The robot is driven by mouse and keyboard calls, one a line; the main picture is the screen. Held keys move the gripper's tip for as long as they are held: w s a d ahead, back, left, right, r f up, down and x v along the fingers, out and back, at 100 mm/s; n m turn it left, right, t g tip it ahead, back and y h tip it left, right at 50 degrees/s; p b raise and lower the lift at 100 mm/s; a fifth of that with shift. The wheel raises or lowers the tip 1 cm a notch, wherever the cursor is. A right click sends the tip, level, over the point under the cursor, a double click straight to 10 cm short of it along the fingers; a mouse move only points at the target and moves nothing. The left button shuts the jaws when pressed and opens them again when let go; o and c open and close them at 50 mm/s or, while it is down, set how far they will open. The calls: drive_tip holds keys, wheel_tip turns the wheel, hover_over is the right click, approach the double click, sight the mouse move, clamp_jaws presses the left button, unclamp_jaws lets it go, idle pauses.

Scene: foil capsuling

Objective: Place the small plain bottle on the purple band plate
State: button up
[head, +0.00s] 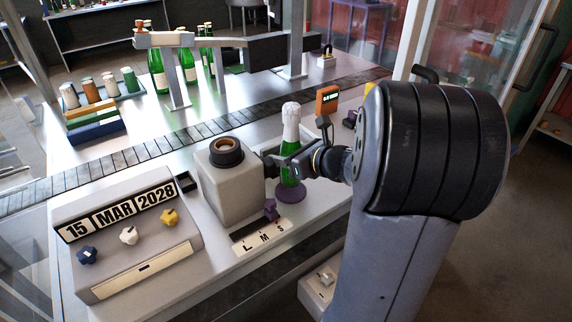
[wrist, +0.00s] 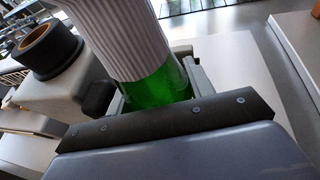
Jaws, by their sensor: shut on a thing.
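A green bottle with a pale, plain foil top (head: 291,125) stands upright in the head view, over a round purple plate (head: 288,194). Its base looks to be at the plate, but I cannot tell whether it rests on it or hangs just above. My gripper (head: 288,160) reaches in from the right and is shut on the bottle's green body below the foil. In the wrist view the ribbed foil (wrist: 125,40) and green glass (wrist: 158,88) show between my fingers. The bottle's base is hidden there.
A grey block with a dark ring (head: 227,152) stands close left of the bottle. An L-M-S slider with a purple knob (head: 270,209) is in front. A date box (head: 125,245) is at left.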

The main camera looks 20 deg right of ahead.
drive_tip(key=shift+f, duration=1.35)
drive_tip(key=shift+f, duration=0.1)
drive_tip(key=shift+f+b, duration=0.15)
drive_tip(key=shift+b, duration=0.2)
drive_tip(key=o, duration=1)
drive_tip(key=shift+r+p, duration=0.35)
drive_tip(key=shift+p, duration=0.05)
drive_tip(key=b+v, duration=0.1)
drive_tip(key=v, duration=1.1)
drive_tip(key=shift+f, duration=0.15)
